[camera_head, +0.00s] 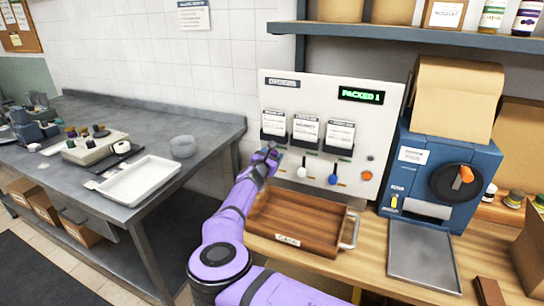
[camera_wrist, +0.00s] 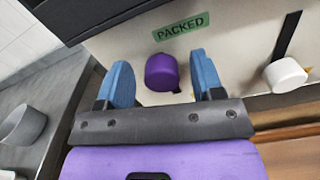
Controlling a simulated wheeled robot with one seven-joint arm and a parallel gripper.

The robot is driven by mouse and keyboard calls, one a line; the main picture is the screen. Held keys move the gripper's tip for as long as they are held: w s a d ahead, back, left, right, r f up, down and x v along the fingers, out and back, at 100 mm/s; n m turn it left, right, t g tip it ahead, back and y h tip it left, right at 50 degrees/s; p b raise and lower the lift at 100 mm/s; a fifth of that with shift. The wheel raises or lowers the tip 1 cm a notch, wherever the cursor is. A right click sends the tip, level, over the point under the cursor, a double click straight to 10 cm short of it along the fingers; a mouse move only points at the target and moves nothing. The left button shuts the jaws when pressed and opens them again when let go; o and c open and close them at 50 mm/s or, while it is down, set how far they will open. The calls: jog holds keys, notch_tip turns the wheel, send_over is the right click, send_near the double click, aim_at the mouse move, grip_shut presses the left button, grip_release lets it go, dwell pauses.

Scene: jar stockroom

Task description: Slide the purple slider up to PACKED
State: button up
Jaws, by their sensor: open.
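The purple slider knob (camera_wrist: 161,74) shows in the wrist view, right by the green PACKED label (camera_wrist: 182,26) on the pale panel. My gripper (camera_wrist: 160,62) is open, with one blue finger on each side of the knob and a visible gap to both. In the head view my gripper (camera_head: 268,153) is at the left side of the panel (camera_head: 385,106) and hides the purple slider. The green display (camera_head: 361,95) on the panel reads "PACKED 1".
A white knob (camera_head: 302,171), a blue knob (camera_head: 333,179) and an orange knob (camera_head: 367,175) sit to the right. Card holders (camera_head: 306,130) hang above. A wooden tray (camera_head: 300,225) lies below. A blue machine (camera_head: 445,165) stands at right. The metal table (camera_head: 150,125) is at left.

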jog(key=v, duration=1)
jog(key=shift+s, duration=0.25)
jog(key=shift+a, duration=0.15)
